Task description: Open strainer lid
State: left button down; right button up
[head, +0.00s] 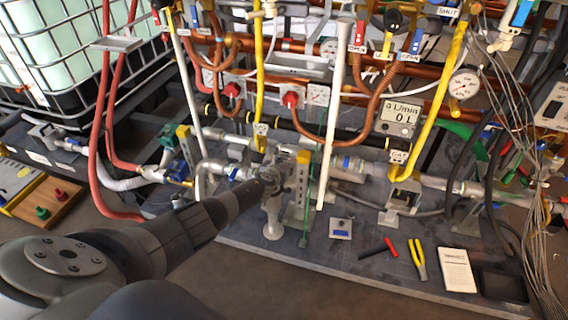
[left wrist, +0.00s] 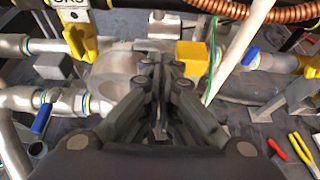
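My left arm comes in from the left in the head view, and its gripper (head: 270,178) is at a grey metal fitting (head: 272,218) in the pipe line, apparently the strainer. In the left wrist view my left gripper (left wrist: 161,68) has its fingers close together over a rounded grey body (left wrist: 113,68). A narrow grey piece shows between the fingers; I cannot tell whether it is a lid part or the gripper. The lid is not clearly distinguishable, being mostly behind the fingers. My right gripper is not in view.
A yellow block (head: 303,157) stands on a bracket beside the gripper. A red-handled tool (head: 378,248), yellow pliers (head: 417,259) and a white booklet (head: 457,270) lie on the dark board.

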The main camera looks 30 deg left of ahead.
pick_arm(q)
jog(key=shift+w+a+r, duration=0.1)
dwell(0.6)
jog(key=v, duration=1.2)
